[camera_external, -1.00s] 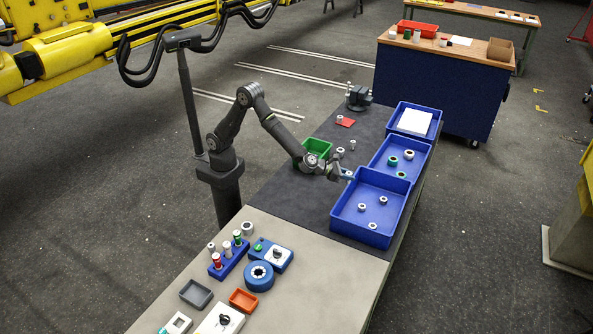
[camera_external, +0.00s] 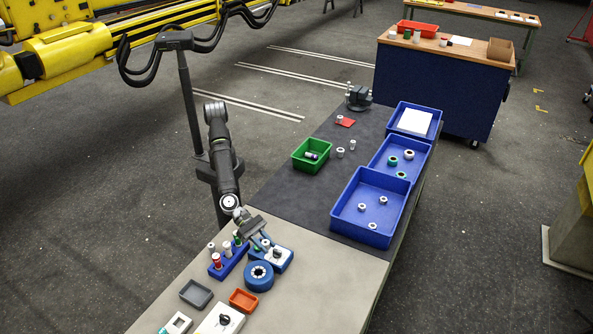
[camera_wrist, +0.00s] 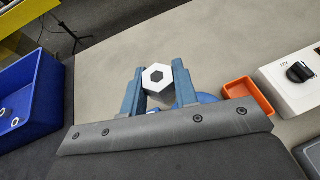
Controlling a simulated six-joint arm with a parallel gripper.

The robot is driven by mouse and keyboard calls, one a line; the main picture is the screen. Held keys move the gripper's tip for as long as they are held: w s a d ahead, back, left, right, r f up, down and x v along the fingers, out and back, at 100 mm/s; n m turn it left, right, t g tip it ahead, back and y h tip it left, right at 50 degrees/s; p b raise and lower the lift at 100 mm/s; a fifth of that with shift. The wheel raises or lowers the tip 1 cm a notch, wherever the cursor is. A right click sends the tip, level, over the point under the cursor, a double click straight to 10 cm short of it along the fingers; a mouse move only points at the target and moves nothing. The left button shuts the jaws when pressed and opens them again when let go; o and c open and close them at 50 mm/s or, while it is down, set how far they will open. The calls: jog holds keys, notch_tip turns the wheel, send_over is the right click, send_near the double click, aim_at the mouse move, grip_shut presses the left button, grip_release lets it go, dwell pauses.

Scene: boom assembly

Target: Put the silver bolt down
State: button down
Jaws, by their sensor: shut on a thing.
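The silver bolt (camera_wrist: 157,77) shows its hex head with a dark hex socket in the wrist view, between the two blue fingers of my gripper (camera_wrist: 158,88). The fingers are shut on it. Its lower part is hidden behind the gripper. In the external view my gripper (camera_external: 263,245) is low over the light end of the bench, beside the blue box with a knob (camera_external: 278,256) and just behind the round blue ring (camera_external: 259,275). I cannot tell whether the bolt touches anything below it.
A blue rack (camera_external: 229,262) with several upright pieces stands left of the gripper. An orange tray (camera_external: 243,299) and a grey tray (camera_external: 196,293) lie in front. A green bin (camera_external: 325,146) and several blue bins (camera_external: 384,238) stand further back. The dark mat between them has free room.

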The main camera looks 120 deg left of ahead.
jog(key=s+d+m+g+h, duration=0.3)
jog(key=s+d+m+h, duration=0.1)
jog(key=s+d, duration=1.3)
jog(key=s+d+m+g+h, duration=0.2)
jog(key=s+d+m+h, duration=0.2)
jog(key=s+d, duration=1.3)
jog(key=w+a+f, duration=0.1)
jog(key=w+f, duration=0.1)
jog(key=f, duration=0.2)
jog(key=w+a+f, duration=0.1)
jog(key=w+f, duration=0.2)
jog(key=w+a+f, duration=0.1)
jog(key=w+f, duration=0.2)
jog(key=f, duration=0.1)
jog(key=shift+w+f, duration=0.1)
jog(key=shift+f, duration=0.25)
jog(key=shift+w+f, duration=0.15)
jog(key=shift+f, duration=1.9)
jog(key=shift+f, duration=0.15)
jog(key=c, duration=1.1)
grip_release()
